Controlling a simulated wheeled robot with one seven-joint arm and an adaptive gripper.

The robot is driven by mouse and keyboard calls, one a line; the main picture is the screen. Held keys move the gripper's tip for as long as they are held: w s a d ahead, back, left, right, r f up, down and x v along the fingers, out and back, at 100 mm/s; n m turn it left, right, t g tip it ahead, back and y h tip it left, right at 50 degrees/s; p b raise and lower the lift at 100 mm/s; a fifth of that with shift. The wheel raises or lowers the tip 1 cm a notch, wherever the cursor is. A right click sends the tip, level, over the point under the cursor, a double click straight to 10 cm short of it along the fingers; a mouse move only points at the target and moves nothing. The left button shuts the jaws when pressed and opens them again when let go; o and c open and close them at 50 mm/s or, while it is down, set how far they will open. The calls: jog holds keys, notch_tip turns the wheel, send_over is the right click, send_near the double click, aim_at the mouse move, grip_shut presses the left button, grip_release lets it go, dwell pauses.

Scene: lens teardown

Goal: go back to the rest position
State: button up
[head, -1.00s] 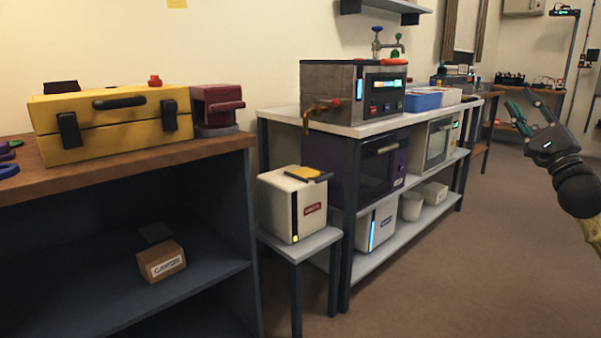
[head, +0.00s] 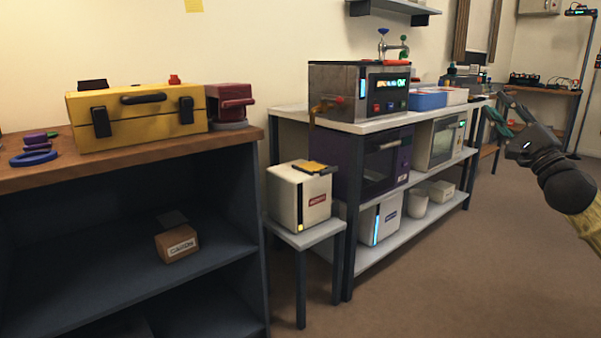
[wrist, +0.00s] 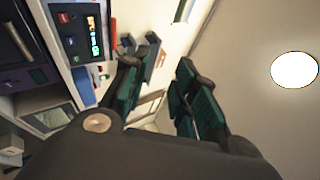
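My gripper (head: 499,117) is raised in the air at the right of the head view, over the open floor and to the right of the white bench. In the wrist view its two green-padded fingers (wrist: 158,92) stand apart with a clear gap and nothing between them. The gripper is open and empty. It touches nothing that I can see.
A white bench (head: 350,128) carries a steel machine (head: 340,93) and a blue bin (head: 428,100). A wooden-topped shelf (head: 120,160) at the left holds a yellow toolbox (head: 140,122). A white box (head: 297,197) sits on a small stool. The floor (head: 450,270) at right is clear.

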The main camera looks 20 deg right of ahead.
jog(key=w+a+f+n+g+y, duration=0.2)
jog(key=w+a+f, duration=0.2)
jog(key=w+a, duration=0.3)
jog(key=w+a+f+n+g+y+p, duration=0.1)
jog(key=w+a+f+n+y, duration=0.25)
jog(key=a, duration=0.55)
jog(key=w+a+f+n+g+y, duration=0.1)
jog(key=w+a+f+g+y, duration=0.15)
jog(key=w+a, duration=0.5)
jog(key=a+f+n+g+y+p, duration=0.2)
jog(key=a+f+n+g, duration=0.45)
jog(key=a+f, duration=1.95)
jog(key=s+a+f+n+g+h+p, duration=0.1)
jog(key=s+a+f+g, duration=0.3)
jog(key=s+f, duration=0.7)
jog(key=s+a+f+n+g+h+p, duration=0.15)
jog(key=s+a+f+g, duration=0.35)
jog(key=f, duration=0.9)
jog(key=s+d+f+n+g+h+p, duration=0.15)
jog(key=s+d+f, duration=0.25)
jog(key=s, duration=0.5)
jog(key=s+d+f+n+g+h+b, duration=0.1)
jog(key=s+d+f+n+h, duration=0.2)
jog(key=s, duration=0.6)
jog(key=s+d+f+n+g+h+p, duration=0.1)
jog(key=s+d+f, duration=0.35)
jog(key=s, duration=0.45)
notch_tip(320, 180, up, 37)
jog(key=p, duration=3.8)
jog(key=shift+a, duration=0.25)
